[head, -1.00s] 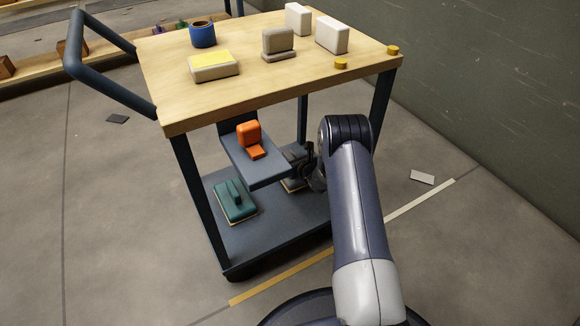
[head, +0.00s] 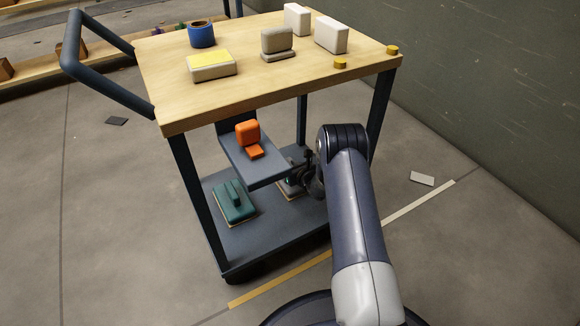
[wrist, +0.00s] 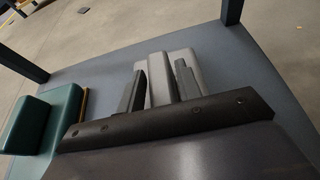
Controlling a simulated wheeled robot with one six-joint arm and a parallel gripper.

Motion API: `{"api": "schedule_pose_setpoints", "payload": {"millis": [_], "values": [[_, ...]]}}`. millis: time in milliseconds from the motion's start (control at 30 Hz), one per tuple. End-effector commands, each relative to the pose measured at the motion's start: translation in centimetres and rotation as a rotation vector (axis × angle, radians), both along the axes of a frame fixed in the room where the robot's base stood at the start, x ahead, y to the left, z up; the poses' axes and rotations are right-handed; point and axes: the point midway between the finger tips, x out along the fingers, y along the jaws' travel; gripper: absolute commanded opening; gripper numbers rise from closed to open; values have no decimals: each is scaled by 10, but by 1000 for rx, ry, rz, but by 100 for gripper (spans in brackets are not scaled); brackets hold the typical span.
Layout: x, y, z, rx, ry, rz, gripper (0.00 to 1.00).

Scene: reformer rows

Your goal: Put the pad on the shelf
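A grey block with a raised grip (wrist: 183,66), seemingly the pad, sits on the cart's lower deck. In the head view the grey block (head: 290,189) is mostly hidden behind my arm and the small shelf. My gripper (wrist: 161,82) reaches over it with a finger on each side of the raised grip. The fingers look apart, and firm contact cannot be seen. In the head view my gripper (head: 308,172) is dark and partly hidden. A small blue-grey shelf (head: 265,173) hangs under the tabletop and carries an orange L-shaped piece (head: 248,137).
A teal block (head: 234,203) stands left of the grey one on the lower deck (head: 270,236). The wooden tabletop (head: 225,100) overhead holds several blocks and a blue cup (head: 201,35). Cart legs (head: 197,200) flank the opening. The small shelf's right front is bare.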

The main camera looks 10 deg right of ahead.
Motion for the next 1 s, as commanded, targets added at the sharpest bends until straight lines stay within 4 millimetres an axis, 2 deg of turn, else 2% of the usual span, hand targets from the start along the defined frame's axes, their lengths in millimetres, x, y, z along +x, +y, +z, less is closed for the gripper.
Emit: {"api": "schedule_pose_setpoints", "payload": {"millis": [133,400,567,1000], "values": [[0,0,0,0,0,0,45],[0,0,2,0,0,0,45],[1,0,16,0,-2,-1,45],[-76,-25,48,2,3,-2,45]]}}
